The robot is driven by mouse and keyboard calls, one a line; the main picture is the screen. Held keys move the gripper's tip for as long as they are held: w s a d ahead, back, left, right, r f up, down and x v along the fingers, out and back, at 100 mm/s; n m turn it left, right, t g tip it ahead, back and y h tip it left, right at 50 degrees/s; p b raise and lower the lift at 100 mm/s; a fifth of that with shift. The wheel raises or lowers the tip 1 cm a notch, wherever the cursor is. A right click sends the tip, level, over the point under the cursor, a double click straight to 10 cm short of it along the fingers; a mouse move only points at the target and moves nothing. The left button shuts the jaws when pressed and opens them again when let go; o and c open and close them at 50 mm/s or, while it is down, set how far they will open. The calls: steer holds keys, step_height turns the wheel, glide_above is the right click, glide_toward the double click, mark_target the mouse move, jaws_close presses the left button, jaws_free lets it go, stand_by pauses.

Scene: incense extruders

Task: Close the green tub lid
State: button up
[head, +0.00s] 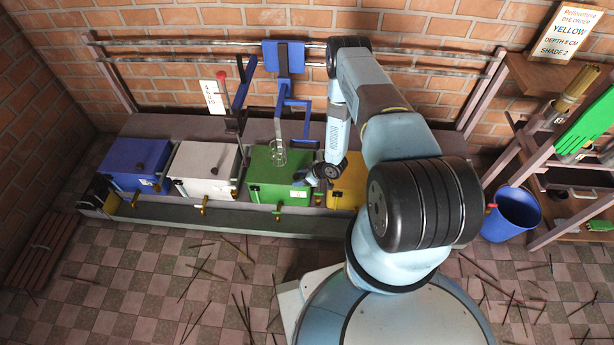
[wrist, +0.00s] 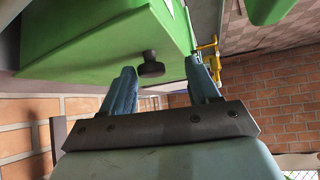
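The green tub (head: 280,195) stands in a row of coloured tubs on the grey ledge. From the head view its green top (head: 272,160) looks flat like its neighbours' tops, but I cannot tell if the lid is fully down. My gripper (head: 302,179) is at the tub's right side, partly hidden by my wrist. In the wrist view a large green surface (wrist: 95,55) fills the upper left, with a dark knob (wrist: 150,66) on it. My gripper's fingers (wrist: 163,88) are apart, with the knob just beyond the gap between them. Contact with the knob is not clear.
Blue (head: 135,160) and white (head: 203,163) tubs stand left, a yellow tub (head: 343,187) right, partly behind my arm. A blue bracket (head: 290,100) and clear cylinder (head: 278,152) hang above the green tub. A yellow tap (wrist: 208,47) shows near my fingers. Sticks litter the floor.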

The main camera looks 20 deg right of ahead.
steer(key=shift+w+d+r, duration=0.1)
steer(key=shift+w, duration=0.05)
steer(key=v, duration=1.3)
steer(key=shift+d+r, duration=0.15)
